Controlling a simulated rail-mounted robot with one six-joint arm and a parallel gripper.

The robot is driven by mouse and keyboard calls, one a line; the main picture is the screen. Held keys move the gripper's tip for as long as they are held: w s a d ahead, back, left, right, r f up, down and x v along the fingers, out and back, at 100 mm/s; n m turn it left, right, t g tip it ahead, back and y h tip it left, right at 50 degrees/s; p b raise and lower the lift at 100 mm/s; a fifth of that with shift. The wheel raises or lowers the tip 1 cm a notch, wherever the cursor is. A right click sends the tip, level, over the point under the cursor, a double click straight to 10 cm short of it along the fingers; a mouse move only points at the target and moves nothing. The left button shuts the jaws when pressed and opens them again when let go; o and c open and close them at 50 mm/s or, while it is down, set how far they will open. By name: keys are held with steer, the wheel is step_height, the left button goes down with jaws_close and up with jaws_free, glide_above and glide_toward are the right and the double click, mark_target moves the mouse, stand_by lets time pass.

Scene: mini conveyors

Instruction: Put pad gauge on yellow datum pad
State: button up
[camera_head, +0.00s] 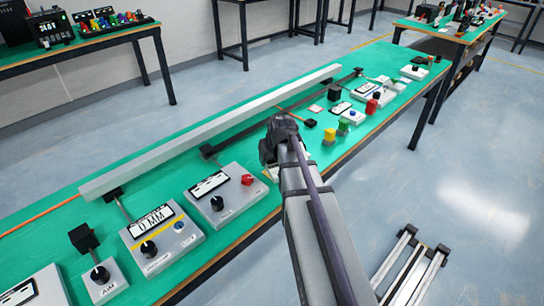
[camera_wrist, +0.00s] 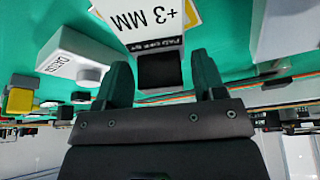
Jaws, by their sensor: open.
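My gripper (camera_wrist: 162,66) is open, with its two dark fingers apart in the wrist view. A black square-faced block (camera_wrist: 158,71) shows between the fingertips; I cannot tell whether they touch it. Its grey edge carries small print, too blurred to read surely, so I cannot confirm it is the pad gauge. A white card marked "+3 MM" (camera_wrist: 160,25) with a yellow edge lies beside it. A yellow piece (camera_wrist: 19,101) is at the left. In the head view my gripper (camera_head: 280,135) is over the green bench, and a small yellow block (camera_head: 329,135) stands to its right.
A long grey rail (camera_head: 215,130) runs along the green bench (camera_head: 150,172). A "0 MM" display box (camera_head: 160,238) and a knob box with a red button (camera_head: 228,195) stand at the near left. A black block (camera_head: 334,93) and several small boxes stand farther along.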

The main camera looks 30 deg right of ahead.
mark_target(277, 171)
steer(key=p+v, duration=0.9)
steer(key=v, duration=0.2)
steer(key=s+a+f+n+g, duration=0.1)
steer(key=s+a+g, duration=0.1)
steer(key=s+a, duration=0.55)
steer(key=s+a+f+g, duration=0.15)
steer(key=s+a, duration=0.25)
steer(key=a, duration=0.6)
step_height(277, 171, up, 6)
steer(key=p, duration=0.4)
steer(key=shift+w+g, duration=0.25)
steer(key=shift+g, duration=0.2)
steer(key=shift+a, duration=0.1)
steer(key=shift+c, duration=0.4)
